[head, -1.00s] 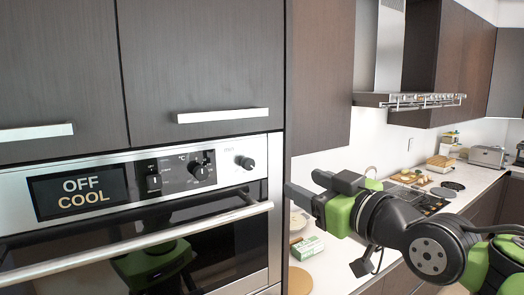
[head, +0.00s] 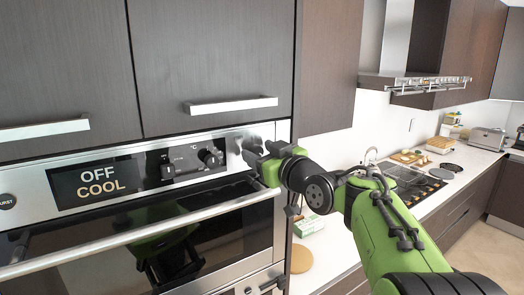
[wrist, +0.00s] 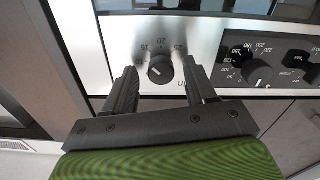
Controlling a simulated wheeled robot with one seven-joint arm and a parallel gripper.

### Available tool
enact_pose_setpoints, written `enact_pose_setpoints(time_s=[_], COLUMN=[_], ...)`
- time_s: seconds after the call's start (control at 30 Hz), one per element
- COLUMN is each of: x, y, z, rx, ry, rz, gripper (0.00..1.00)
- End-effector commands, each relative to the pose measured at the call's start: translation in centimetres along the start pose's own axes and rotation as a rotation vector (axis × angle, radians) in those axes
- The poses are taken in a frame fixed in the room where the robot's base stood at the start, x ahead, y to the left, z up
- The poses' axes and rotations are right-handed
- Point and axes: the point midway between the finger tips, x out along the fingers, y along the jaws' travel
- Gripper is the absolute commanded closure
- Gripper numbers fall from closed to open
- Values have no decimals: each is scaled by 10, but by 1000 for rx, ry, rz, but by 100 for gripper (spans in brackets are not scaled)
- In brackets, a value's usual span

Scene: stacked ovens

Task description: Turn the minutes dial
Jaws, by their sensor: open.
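The minutes dial (wrist: 161,70) is a round dark knob on the steel oven panel, with numbers around it, in the wrist view. My gripper (wrist: 160,78) is open, with one finger on each side of the dial in that view. I cannot tell whether either finger touches it. In the head view my gripper (head: 258,152) is at the right end of the oven's control panel (head: 140,168) and covers the dial there.
A temperature knob (head: 208,158) and another knob (head: 167,172) sit left of my gripper. The display (head: 93,185) reads OFF COOL. The long oven handle (head: 150,231) runs below the panel. A cupboard handle (head: 231,105) is above.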

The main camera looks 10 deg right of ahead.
Motion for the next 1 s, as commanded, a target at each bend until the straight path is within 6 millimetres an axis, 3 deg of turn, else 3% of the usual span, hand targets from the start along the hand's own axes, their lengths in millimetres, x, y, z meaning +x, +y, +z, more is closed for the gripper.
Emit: enact_pose_setpoints(time_s=[0.07,0.43,0.77,1.0], x=[0,0,-1,-1], y=[0,0,-1,-1], z=[1,1,3,5], rx=[0,0,-55,-213], ry=[0,-1,0,3], rz=[-1,-1,0,1], gripper=[46,100,100,100])
